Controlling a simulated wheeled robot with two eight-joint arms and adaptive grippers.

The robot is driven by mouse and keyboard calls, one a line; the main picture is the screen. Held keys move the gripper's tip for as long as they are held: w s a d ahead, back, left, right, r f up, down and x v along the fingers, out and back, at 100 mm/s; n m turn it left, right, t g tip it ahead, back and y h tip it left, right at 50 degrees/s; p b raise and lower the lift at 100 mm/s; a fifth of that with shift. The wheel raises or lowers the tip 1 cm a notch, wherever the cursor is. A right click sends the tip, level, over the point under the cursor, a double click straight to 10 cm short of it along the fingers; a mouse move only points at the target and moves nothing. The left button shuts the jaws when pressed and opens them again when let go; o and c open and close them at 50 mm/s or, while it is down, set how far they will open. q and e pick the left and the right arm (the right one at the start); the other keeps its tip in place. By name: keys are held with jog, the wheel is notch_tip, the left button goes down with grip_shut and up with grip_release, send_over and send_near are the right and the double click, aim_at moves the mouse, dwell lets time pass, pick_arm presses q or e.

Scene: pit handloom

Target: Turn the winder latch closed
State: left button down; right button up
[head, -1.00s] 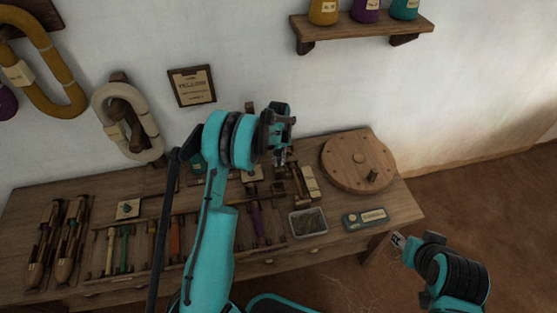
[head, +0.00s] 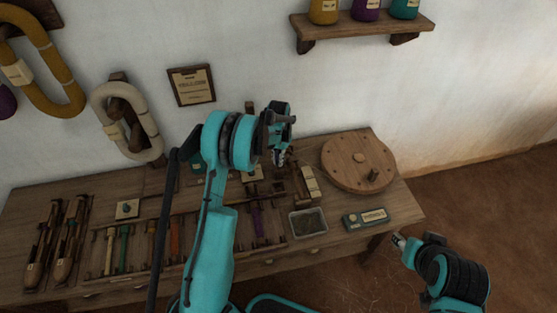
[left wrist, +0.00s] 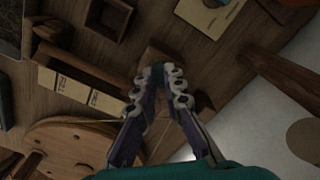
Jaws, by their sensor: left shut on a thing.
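My left gripper (head: 280,157) is over the back of the wooden bench, its fingers pointing down. In the left wrist view its fingertips (left wrist: 164,78) are closed together at a small brown wooden piece (left wrist: 155,57), which I take to be the winder latch. The fingers cover most of this piece, so its angle cannot be read. In the head view my gripper and arm hide the latch and most of the winder. My right gripper (head: 399,241) is low at the right, off the bench's front edge, and its fingers are too small to read.
A round wooden disc (head: 345,164) with a peg lies at the bench's right. Near it are a labelled block (head: 309,183), a grey tray (head: 308,224) and a labelled box (head: 366,219). Colored tools lie in a rack (head: 140,214) at left. The wall is close behind.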

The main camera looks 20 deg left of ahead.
pick_arm(q)
jog(key=m, duration=0.4)
jog(key=shift+m, duration=2.1)
jog(key=c, duration=1.6)
grip_release()
notch_tip(320, 180, up, 12)
jog(key=shift+f, duration=0.1)
